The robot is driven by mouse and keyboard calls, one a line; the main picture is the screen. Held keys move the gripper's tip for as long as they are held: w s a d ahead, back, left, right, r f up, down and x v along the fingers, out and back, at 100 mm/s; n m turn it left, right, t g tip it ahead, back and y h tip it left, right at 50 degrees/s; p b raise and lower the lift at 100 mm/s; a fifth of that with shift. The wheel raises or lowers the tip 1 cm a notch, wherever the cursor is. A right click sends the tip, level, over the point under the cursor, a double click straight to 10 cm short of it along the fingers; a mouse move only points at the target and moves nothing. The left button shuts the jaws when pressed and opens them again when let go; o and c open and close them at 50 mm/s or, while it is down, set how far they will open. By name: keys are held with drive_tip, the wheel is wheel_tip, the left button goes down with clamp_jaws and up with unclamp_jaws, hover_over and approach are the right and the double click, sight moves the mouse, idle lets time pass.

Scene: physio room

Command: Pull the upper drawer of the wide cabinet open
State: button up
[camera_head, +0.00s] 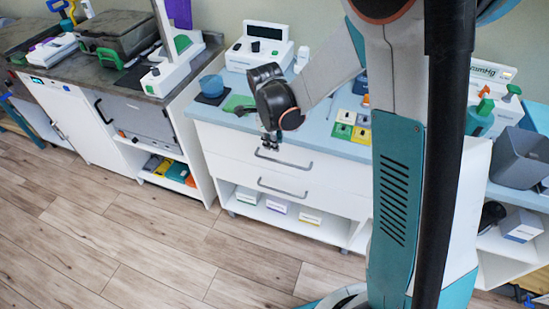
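The wide white cabinet with a pale blue top (335,148) stands in the middle of the head view. Its upper drawer (225,142) looks flush with the cabinet front. The dark bar handle of the upper drawer (290,163) runs across its front. The lower drawer (230,168) has a similar handle (283,188) and also looks shut. My gripper (270,145) points down at the cabinet's front edge, just above the left part of the upper handle. Its fingers are small and dark, so their opening and any contact with the handle cannot be made out.
On the cabinet top are a blue bowl (211,85), a white device (258,46) and small coloured blocks (343,124). An open shelf below holds white boxes (276,205). A counter with a dark top (115,80) stands left. The wooden floor (150,235) in front is clear.

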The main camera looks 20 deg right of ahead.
sight(276, 160)
drive_tip(key=f+b, duration=0.1)
drive_tip(key=f, duration=0.2)
drive_tip(key=w+f+b, duration=0.1)
drive_tip(key=f, duration=0.2)
drive_tip(key=d+f+b, duration=0.1)
drive_tip(key=f, duration=0.3)
drive_tip(key=shift+w+d+f+b, duration=0.1)
drive_tip(key=shift+w+b, duration=0.2)
clamp_jaws()
